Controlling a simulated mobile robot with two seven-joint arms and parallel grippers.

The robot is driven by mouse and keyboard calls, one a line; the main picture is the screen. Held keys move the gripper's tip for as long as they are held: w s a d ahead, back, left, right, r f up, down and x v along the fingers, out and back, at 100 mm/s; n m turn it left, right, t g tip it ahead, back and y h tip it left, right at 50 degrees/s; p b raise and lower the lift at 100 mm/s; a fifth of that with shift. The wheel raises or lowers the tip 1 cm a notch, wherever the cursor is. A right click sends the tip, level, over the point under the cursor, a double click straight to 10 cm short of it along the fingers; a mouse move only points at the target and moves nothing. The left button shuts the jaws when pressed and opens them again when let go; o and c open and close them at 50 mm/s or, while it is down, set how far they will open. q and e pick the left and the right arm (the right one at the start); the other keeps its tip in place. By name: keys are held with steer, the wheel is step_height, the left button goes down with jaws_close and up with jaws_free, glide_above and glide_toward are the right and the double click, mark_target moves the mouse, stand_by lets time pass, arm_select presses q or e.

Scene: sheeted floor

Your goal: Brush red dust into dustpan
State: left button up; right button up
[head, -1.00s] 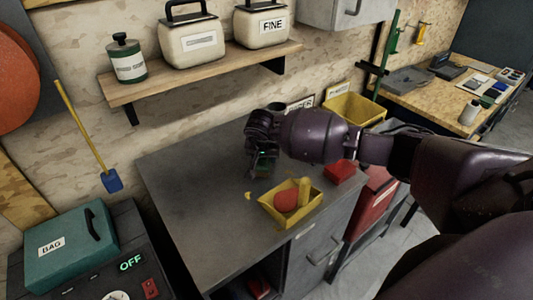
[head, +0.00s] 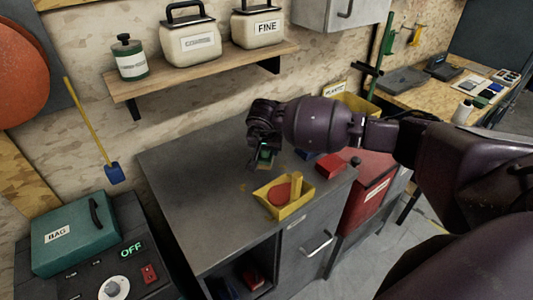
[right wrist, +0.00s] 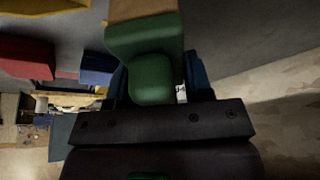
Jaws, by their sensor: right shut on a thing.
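My right gripper (head: 264,155) is over the grey worktop, shut on a green-handled thing that looks like a brush. In the right wrist view the green handle (right wrist: 152,75) sits between the fingers, with a tan part (right wrist: 145,10) beyond it that may be bristles. In the head view only a small bit of green shows below the fingers; I cannot tell whether it touches the worktop. I cannot make out red dust. A blue pan-like head on a yellow stick (head: 114,174) leans at the wall; I cannot tell if it is the dustpan. My left gripper is out of view.
A teal BAG box (head: 70,240) is at left. The worktop's left side is clear.

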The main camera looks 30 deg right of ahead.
step_height(320, 180, up, 4)
steer(key=shift+f+p, duration=0.25)
steer(key=shift+p, duration=0.35)
steer(key=shift+r, duration=0.35)
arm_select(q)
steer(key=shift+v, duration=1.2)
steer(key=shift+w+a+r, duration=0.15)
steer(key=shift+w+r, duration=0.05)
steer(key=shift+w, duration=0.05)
